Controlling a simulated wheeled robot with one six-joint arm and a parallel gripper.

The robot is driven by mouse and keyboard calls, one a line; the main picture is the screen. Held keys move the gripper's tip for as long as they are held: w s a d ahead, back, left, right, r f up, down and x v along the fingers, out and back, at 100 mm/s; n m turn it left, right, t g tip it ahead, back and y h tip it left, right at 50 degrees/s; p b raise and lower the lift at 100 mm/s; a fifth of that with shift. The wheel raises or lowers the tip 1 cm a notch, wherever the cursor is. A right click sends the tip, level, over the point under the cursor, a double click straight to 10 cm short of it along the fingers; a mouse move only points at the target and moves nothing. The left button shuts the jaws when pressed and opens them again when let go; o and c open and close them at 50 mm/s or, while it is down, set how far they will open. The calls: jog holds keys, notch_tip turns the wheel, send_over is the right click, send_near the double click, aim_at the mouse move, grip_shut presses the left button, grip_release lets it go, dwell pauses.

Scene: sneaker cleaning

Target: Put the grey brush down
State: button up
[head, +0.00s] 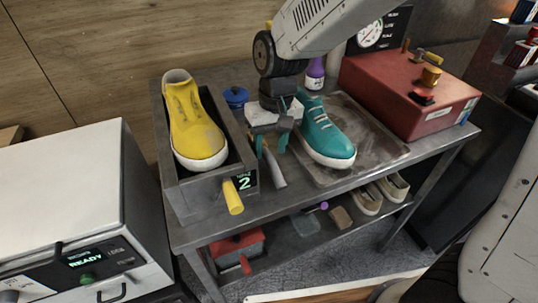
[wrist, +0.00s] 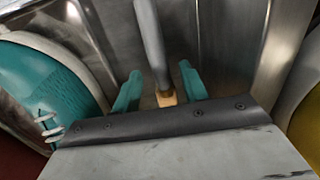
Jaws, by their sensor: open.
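The grey brush (head: 275,172) is on the metal table between the box with the yellow sneaker and the teal sneaker. My gripper (head: 271,147) is above its back end, pointing down. In the wrist view, the grey handle (wrist: 152,42) runs up from between the teal fingers (wrist: 160,90), with a tan part (wrist: 166,99) at its near end. The fingers stand apart on either side of the brush, with gaps visible. The gripper hides part of the brush in the head view.
The teal sneaker (head: 325,135) stands on a tray (head: 385,150) close to the right. The yellow sneaker (head: 190,115) sits in a grey box (head: 200,187) with a yellow handle (head: 232,197) at left. A blue pot (head: 236,97), purple bottle (head: 315,75) and red machine (head: 405,95) are behind.

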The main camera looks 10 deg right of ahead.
notch_tip(320, 180, up, 8)
jog(key=s+d+r+m+t+h, duration=0.1)
jog(key=s+d+r+m, duration=0.2)
jog(key=s+d, duration=1.6)
jog(key=shift+d+r+t, duration=0.4)
jog(key=shift+d+r, duration=0.3)
jog(key=shift+d, duration=0.05)
jog(key=shift+o, duration=0.5)
